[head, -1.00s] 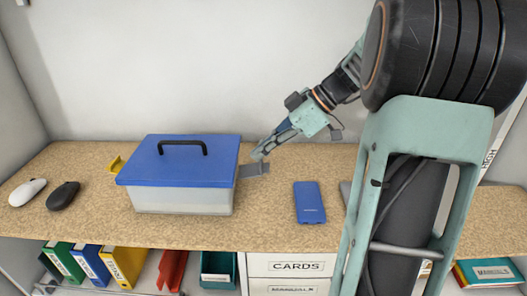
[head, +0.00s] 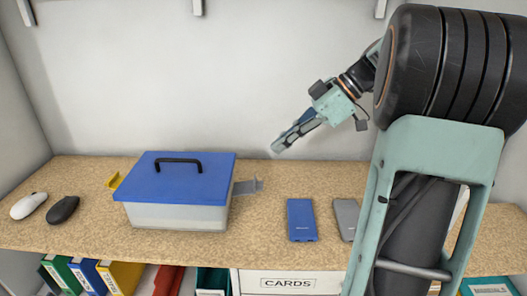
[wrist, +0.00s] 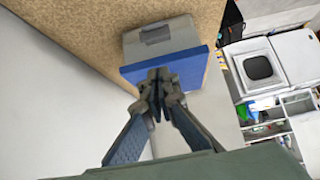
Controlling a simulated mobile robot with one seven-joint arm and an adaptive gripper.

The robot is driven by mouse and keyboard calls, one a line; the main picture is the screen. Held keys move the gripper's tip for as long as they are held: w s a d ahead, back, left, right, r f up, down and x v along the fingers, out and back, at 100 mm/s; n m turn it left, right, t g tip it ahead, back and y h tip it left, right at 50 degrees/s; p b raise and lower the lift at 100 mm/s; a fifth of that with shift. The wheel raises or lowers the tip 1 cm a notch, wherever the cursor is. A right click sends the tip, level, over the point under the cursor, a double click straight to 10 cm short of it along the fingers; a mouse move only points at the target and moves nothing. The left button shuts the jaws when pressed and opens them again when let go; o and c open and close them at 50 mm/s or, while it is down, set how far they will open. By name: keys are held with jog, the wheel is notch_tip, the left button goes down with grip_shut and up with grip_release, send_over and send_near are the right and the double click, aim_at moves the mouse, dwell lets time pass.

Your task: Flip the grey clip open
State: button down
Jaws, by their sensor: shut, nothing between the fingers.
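A lidded box with a blue lid (head: 175,182) and a pale, see-through body (head: 177,217) stands on the desk. The grey clip (head: 246,186) sticks outward from the box's right side, swung away from the wall of the box. My gripper (head: 277,149) is shut and empty, above and to the right of the clip, apart from it. In the wrist view the shut fingertips (wrist: 158,84) show in front of the blue lid (wrist: 185,68), with the pale box side and a grey piece, probably the clip (wrist: 155,35), beyond them.
A yellow clip (head: 113,180) sticks out on the box's left side. A white mouse (head: 28,206) and a black mouse (head: 62,210) lie at left. A blue phone-like slab (head: 302,220) and a grey one (head: 346,217) lie at right. The wall is behind.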

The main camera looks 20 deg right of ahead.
jog(key=shift+s+d+r, duration=0.2)
jog(key=shift+d, duration=0.2)
jog(key=shift+s+d+r, duration=0.15)
jog(key=shift+d+r, duration=0.05)
jog(key=shift+d, duration=0.2)
